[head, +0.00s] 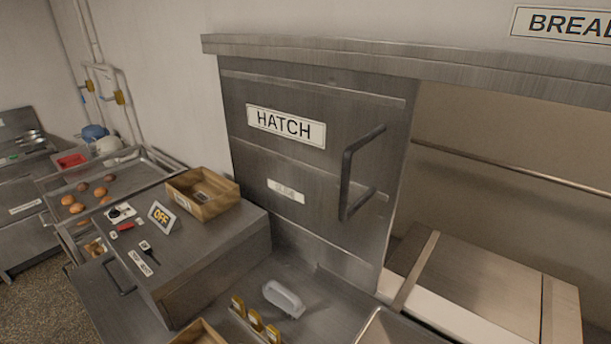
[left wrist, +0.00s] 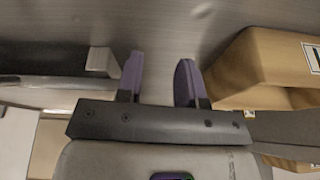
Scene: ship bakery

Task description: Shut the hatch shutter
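The hatch shutter (head: 306,157) is a grey metal panel with a HATCH label (head: 286,126) and a dark upright bar handle (head: 347,182) near its right edge. It stands at the left part of the hatch, and the opening (head: 505,150) to its right is uncovered. No gripper shows in the head view. My left gripper (left wrist: 158,80) shows in the left wrist view with its two purple-tipped fingers apart and nothing visible between them. I cannot tell where it is relative to the handle. My right gripper is not in view.
A pale grey object (head: 284,299) lies below the shutter.

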